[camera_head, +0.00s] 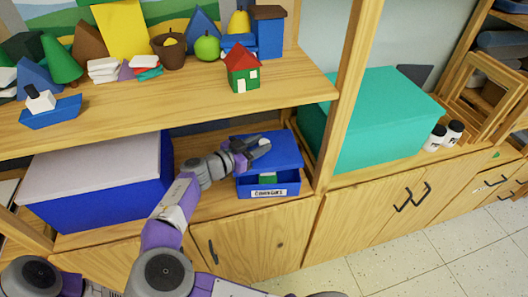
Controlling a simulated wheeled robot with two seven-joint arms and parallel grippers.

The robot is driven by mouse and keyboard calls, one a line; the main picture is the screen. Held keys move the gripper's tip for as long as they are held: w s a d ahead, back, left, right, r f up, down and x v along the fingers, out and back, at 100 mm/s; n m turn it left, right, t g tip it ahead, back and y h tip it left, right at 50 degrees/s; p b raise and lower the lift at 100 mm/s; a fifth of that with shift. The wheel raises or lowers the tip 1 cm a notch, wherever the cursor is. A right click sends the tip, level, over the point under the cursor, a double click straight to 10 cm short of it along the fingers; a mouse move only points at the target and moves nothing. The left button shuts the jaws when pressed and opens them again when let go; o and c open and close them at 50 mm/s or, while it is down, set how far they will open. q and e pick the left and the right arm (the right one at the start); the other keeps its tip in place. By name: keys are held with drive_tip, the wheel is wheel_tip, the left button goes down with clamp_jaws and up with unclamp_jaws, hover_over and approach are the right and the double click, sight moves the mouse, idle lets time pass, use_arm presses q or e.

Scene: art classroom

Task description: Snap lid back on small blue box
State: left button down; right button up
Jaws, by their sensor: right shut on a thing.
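The small blue box (248,189) sits on the lower shelf, with a white label on its front. Its front part is open, and a green thing (267,179) shows inside. The blue lid (285,154) is tilted over the back of the box, with a gap at the front. I cannot tell whether its back edge touches the box. My right gripper (256,146) reaches in from the left and is shut on the lid at its upper left part. The fingers partly hide the lid. My left gripper is not in view.
A large blue box with a pale lid (95,165) stands left of my right arm. A wooden upright (349,90) separates the small box from a large teal box (375,115). The upper shelf (180,98), holding toys and a small house (241,70), overhangs close above.

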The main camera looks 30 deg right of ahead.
sight(261, 160)
drive_tip(key=shift+s+d+r+m+g, duration=0.1)
drive_tip(key=shift+s+r+m+g, duration=0.35)
drive_tip(key=shift+s+m+g, duration=0.35)
drive_tip(key=shift+f+h+b, duration=0.3)
drive_tip(key=shift+f+b, duration=1)
drive_tip(key=shift+f, duration=0.45)
drive_tip(key=shift+f+b, duration=0.55)
drive_tip(key=shift+s+r, duration=0.1)
drive_tip(key=shift+r, duration=0.15)
drive_tip(key=shift+f+b, duration=1.05)
drive_tip(key=shift+b, duration=0.4)
idle(0.7)
idle(0.3)
